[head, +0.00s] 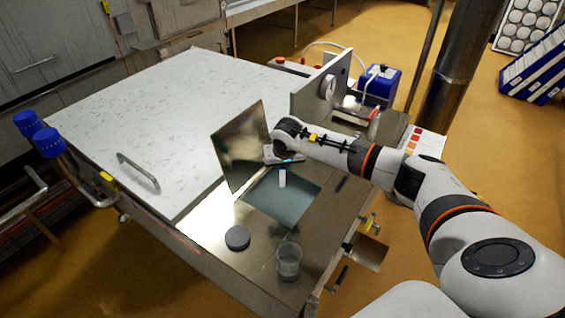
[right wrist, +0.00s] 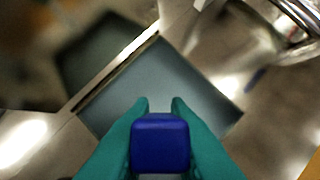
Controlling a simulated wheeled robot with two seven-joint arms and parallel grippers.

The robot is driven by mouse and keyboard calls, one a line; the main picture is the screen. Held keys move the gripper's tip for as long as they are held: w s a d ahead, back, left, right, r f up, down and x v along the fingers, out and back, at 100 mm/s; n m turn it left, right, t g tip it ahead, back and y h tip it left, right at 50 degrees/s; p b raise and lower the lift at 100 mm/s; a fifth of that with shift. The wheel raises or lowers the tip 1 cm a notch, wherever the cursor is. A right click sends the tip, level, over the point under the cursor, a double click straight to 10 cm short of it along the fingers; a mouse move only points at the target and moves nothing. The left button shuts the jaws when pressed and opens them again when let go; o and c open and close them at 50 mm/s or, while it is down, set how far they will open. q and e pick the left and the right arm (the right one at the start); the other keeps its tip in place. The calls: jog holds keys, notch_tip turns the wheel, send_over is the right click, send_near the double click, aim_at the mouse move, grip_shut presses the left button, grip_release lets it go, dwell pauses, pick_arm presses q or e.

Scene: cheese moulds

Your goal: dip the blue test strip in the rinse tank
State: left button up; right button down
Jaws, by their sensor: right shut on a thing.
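My right gripper (head: 284,160) is above the rinse tank (head: 295,205), an open rectangular well with dark water in the steel bench. In the right wrist view its green fingers (right wrist: 160,106) are shut on a blue block-like end, which I take for the blue test strip (right wrist: 160,143). The tank opening (right wrist: 190,85) shows beyond it. In the head view a small white piece (head: 282,178) shows just below the gripper, over the tank; I cannot tell whether it is the strip's lower part or touches the water. My left gripper is out of view.
A steel lid (head: 238,150) stands raised along the tank's left side. A dark round disc (head: 237,238) and a clear beaker (head: 289,260) stand in front of it. An upright panel (head: 312,95) rises behind. A large pale vat cover (head: 165,125) lies to the left.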

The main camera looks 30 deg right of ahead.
aim_at(283, 172)
notch_tip(283, 172, down, 3)
jog(key=shift+f+b, duration=0.15)
jog(key=shift+b, duration=0.95)
notch_tip(283, 172, down, 8)
jog(key=b, duration=0.7)
jog(key=shift+r, duration=0.2)
dwell(0.5)
jog(key=shift+r+p, duration=4.25)
jog(key=shift+r, duration=2.55)
